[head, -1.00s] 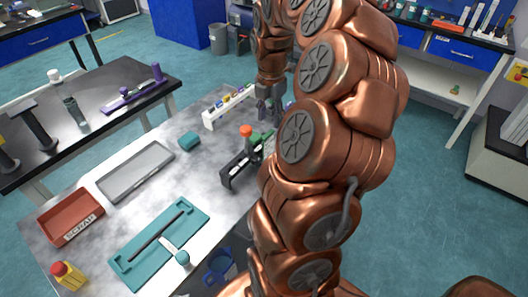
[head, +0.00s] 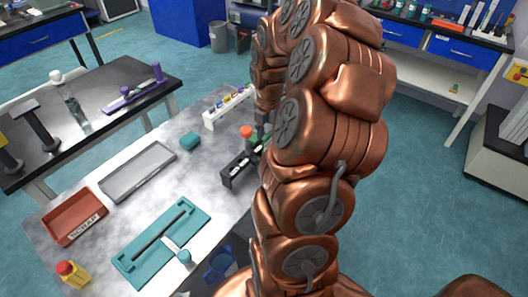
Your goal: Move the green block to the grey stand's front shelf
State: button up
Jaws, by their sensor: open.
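A small teal-green block (head: 190,141) lies on the marbled table top, left of the dark grey stand (head: 228,177). The stand holds a piece with an orange knob (head: 246,131). A brighter green piece (head: 254,143) shows at the stand's far end, and I cannot tell its full shape. My gripper (head: 262,132) is open, low beside this green piece at the stand's far end. My arm hides part of the gripper and the stand's right side. I cannot tell whether the fingers touch anything, and no front shelf can be made out clearly.
Bare table lies around the block.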

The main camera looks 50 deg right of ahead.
grip_shut()
dwell(0.8)
jog(key=shift+d+r+b, duration=0.1)
jog(key=shift+r+b, duration=0.3)
jog(key=shift+r, duration=0.4)
jog(key=s+d+b, duration=0.1)
jog(key=s+b, duration=0.3)
jog(key=s, duration=1.4)
jog(key=shift+d, duration=0.2)
